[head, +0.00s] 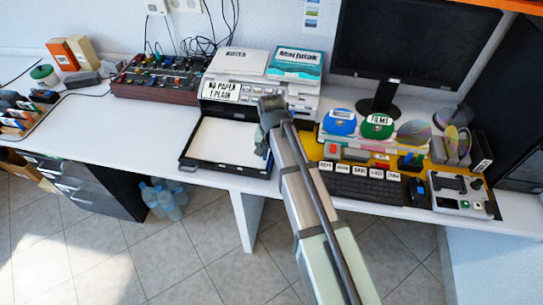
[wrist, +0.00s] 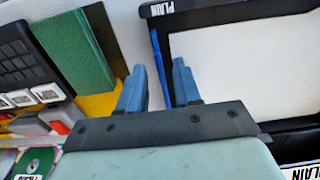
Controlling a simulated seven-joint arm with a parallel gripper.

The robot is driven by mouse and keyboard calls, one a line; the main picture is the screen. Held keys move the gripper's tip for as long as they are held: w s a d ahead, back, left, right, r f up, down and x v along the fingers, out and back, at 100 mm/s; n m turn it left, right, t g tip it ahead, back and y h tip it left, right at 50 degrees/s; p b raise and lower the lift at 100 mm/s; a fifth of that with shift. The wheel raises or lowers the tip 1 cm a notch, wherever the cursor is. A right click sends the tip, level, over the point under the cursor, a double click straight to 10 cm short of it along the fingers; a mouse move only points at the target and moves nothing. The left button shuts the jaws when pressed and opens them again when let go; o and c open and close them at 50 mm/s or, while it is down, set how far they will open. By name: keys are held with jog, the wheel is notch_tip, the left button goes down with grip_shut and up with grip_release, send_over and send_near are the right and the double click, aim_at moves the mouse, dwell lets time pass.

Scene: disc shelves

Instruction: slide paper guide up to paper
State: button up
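The open paper tray (head: 187,165) sticks out of the front of the printer (head: 245,85), with white paper (head: 222,140) lying in it. In the wrist view the paper (wrist: 245,70) fills the upper right. A narrow blue strip, seemingly the paper guide (wrist: 156,45), stands along the tray's dark edge there, apart from the paper's edge. My gripper (wrist: 159,68) is open, its two blue fingers spread with nothing visibly held. The strip's near end lies in line with the gap between the fingers; I cannot tell whether they touch it. In the head view my arm hides the tray's right side.
A green block (wrist: 72,48) and a black keyboard (wrist: 20,55) lie left of the fingers in the wrist view. The head view shows disc racks (head: 375,125) and a monitor (head: 405,40) at right. Bare desk (head: 130,125) lies left of the tray.

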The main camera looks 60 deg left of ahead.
jog(key=shift+f, duration=0.6)
grip_shut()
dwell(1.2)
